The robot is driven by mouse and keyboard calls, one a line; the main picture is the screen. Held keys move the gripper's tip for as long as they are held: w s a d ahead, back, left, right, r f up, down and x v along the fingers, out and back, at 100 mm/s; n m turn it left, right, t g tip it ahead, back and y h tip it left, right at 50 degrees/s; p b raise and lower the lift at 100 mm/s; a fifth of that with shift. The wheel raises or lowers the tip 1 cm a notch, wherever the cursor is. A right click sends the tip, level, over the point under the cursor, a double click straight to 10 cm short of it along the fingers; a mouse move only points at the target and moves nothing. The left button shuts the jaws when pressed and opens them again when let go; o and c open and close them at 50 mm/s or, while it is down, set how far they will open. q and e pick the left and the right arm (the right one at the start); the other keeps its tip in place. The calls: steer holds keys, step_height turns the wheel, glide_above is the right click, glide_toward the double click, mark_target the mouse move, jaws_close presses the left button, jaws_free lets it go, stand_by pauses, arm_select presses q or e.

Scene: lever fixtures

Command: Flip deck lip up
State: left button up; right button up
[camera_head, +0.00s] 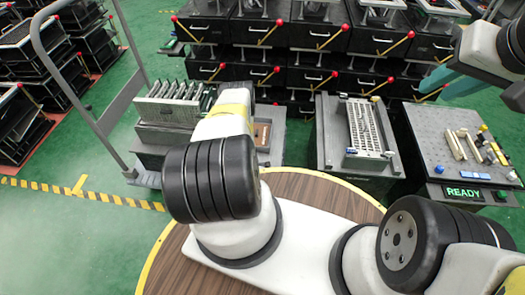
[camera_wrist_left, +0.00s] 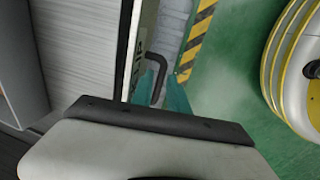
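In the left wrist view, a pale upright panel (camera_wrist_left: 130,45) shows edge-on, with lettering that reads like "LIP". A black bent handle (camera_wrist_left: 158,75) stands out from its right side. The teal fingertips of my left gripper (camera_wrist_left: 157,95) are apart, one on each side of the handle's lower part. I cannot tell whether they touch it. In the head view my own arm covers the left gripper and the lip area. My right gripper (camera_head: 437,80) shows as teal fingers at the upper right, partly cut by its arm; its opening is unclear.
Beyond the wooden round top (camera_head: 315,190) stand a grey fixture with fins (camera_head: 175,103), a fixture with a slotted plate (camera_head: 362,128) and a console reading READY (camera_head: 464,193). Racks of red-knobbed levers (camera_head: 290,40) fill the back. Green floor (camera_head: 60,235) is clear at left.

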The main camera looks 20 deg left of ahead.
arm_select(q)
jaws_close()
stand_by(1.4)
